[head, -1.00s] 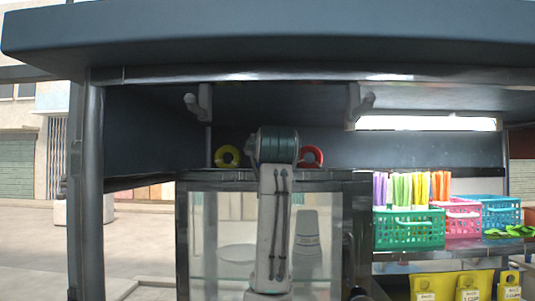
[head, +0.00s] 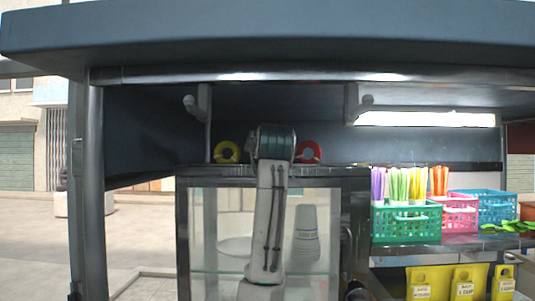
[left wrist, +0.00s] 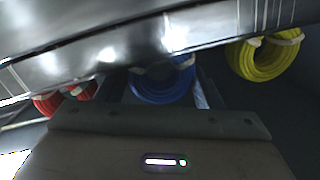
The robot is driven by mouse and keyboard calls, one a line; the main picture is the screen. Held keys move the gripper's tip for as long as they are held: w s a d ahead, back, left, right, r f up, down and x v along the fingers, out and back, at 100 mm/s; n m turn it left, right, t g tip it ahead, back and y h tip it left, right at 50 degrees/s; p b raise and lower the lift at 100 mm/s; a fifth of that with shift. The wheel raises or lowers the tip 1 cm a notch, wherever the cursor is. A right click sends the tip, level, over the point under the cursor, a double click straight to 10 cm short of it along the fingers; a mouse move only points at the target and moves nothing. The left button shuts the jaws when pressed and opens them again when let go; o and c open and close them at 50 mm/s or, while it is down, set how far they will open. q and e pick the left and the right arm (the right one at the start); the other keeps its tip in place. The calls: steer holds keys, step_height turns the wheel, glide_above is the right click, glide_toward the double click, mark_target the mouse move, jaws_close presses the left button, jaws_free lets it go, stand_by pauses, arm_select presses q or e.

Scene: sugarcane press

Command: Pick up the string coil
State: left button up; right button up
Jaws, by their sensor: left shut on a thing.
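A blue string coil (left wrist: 162,84) shows in the left wrist view between the fingers of my left gripper (left wrist: 160,90), which is shut on it. Its upper part is cut off by a shiny metal edge. A yellow coil (left wrist: 264,58) is to its right and a red coil (left wrist: 62,100) to its left. In the head view the yellow coil (head: 227,152) and the red coil (head: 309,152) stand on either side of my raised arm, above the glass case. There the arm hides the blue coil and the left fingertips. My right gripper is not in view.
A glass case (head: 212,220) stands below the coils, with stacked cups (head: 306,235) visible through it. Green (head: 405,224), pink (head: 458,214) and blue crates (head: 500,207) line the right counter.

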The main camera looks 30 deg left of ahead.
arm_select(q)
steer(key=shift+r+b, duration=0.45)
steer(key=shift+b, duration=0.1)
steer(key=f+b+v, duration=0.1)
steer(key=b+v, duration=0.7)
steer(key=v, duration=1)
steer(key=shift+r, duration=0.25)
